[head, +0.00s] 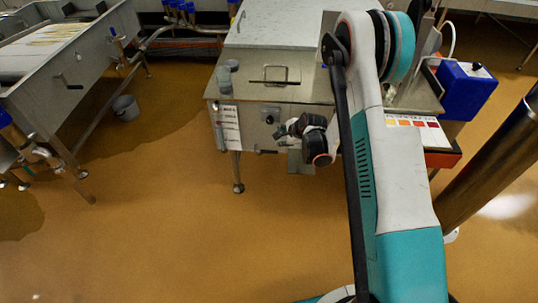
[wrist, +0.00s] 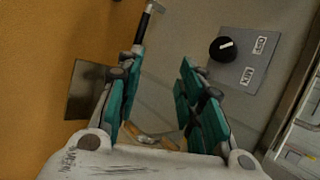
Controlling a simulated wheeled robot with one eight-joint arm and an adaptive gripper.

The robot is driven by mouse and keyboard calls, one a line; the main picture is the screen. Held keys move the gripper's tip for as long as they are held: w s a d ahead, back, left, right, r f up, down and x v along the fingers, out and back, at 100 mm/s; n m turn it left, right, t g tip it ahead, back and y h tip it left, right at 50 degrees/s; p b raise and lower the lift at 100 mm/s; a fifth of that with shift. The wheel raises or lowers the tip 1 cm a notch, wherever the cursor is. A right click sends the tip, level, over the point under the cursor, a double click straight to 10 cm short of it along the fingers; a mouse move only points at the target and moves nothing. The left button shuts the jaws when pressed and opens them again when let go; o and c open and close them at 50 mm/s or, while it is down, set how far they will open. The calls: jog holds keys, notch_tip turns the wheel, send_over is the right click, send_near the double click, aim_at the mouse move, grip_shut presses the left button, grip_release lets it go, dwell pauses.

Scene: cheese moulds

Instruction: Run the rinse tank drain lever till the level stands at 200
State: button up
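My gripper (wrist: 160,62) is open and empty, with teal fingers spread apart. It also shows in the head view (head: 287,130), in front of the tank's steel front panel (head: 250,140). A lever with a black handle (wrist: 145,26) shows beyond the left fingertip in the wrist view; whether they touch I cannot tell. A short dark bar on the tank front (head: 264,152), below and left of the gripper in the head view, appears to be this lever. An upright tube (head: 218,128) stands at the tank's left corner, beside a white placard (head: 230,127). No level figure is legible.
A black knob (wrist: 222,48) on a grey plate marked OFF and MIX is right of the fingers. A dark metal plate (wrist: 90,90) is at left. Grey cups (head: 225,78) stand on the tank top. A bucket (head: 126,107) stands on the floor. Floor in front is clear.

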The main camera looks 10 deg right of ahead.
notch_tip(320, 180, down, 6)
jog(key=m, duration=0.1)
jog(key=b, duration=0.1)
send_near(270, 151)
jog(key=x, duration=0.8)
jog(key=shift+a+f, duration=0.1)
grip_shut()
